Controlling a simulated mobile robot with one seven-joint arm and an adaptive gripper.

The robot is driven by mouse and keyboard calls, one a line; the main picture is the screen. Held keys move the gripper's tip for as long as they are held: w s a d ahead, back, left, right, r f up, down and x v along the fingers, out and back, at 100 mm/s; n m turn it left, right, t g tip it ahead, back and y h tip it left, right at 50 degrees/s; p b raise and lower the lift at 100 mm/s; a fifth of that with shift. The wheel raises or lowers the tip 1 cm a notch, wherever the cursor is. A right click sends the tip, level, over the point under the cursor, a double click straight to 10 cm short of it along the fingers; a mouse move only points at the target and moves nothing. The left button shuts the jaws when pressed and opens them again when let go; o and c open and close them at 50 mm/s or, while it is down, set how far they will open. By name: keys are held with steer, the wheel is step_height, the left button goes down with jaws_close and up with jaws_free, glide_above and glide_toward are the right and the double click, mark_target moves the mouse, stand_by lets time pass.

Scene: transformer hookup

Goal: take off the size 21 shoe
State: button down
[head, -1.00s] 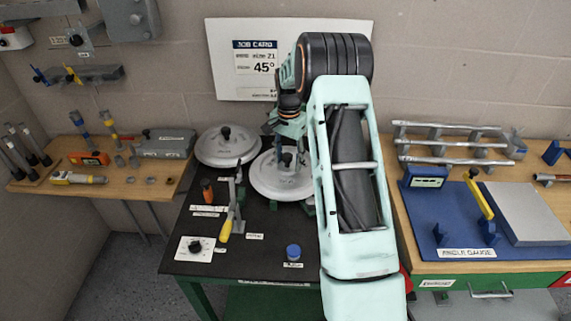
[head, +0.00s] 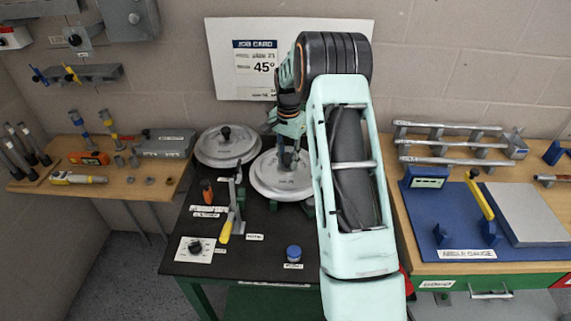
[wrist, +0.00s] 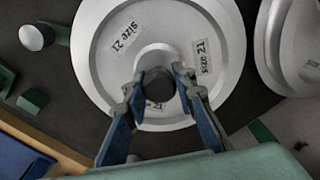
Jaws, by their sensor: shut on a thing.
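The size 21 shoe is a round pale metal disc (wrist: 105,75) with several "size 21" labels and a dark knob (wrist: 158,86) at its centre. In the head view the disc (head: 270,185) is at the back of the black bench top, partly hidden by my arm. My gripper (wrist: 158,82) is over the disc with its blue fingers on either side of the knob, shut on it. In the head view my gripper (head: 290,152) comes down onto the disc's middle. I cannot tell whether the disc is raised from its seat.
A second pale disc (head: 225,150) with a black knob stands close on the left. A yellow-handled lever (head: 227,228), a dial (head: 196,247) and a blue knob (head: 293,252) are in front. The job card (head: 258,65) on the wall shows 45°. A blue angle gauge (head: 455,225) is right.

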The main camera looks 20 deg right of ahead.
steer(key=shift+s+a+g+p, duration=0.2)
steer(key=shift+a+g+p, duration=0.15)
steer(key=shift+p, duration=0.1)
steer(key=shift+r, duration=0.55)
steer(key=c, duration=1.7)
jaws_free()
steer(key=shift+r, duration=0.15)
steer(key=shift+o, duration=0.9)
steer(key=shift+d, duration=0.15)
steer(key=shift+d+r+p, duration=0.1)
steer(key=shift+r+p, duration=1.55)
steer(key=shift+r, duration=0.85)
steer(key=shift+w, duration=0.1)
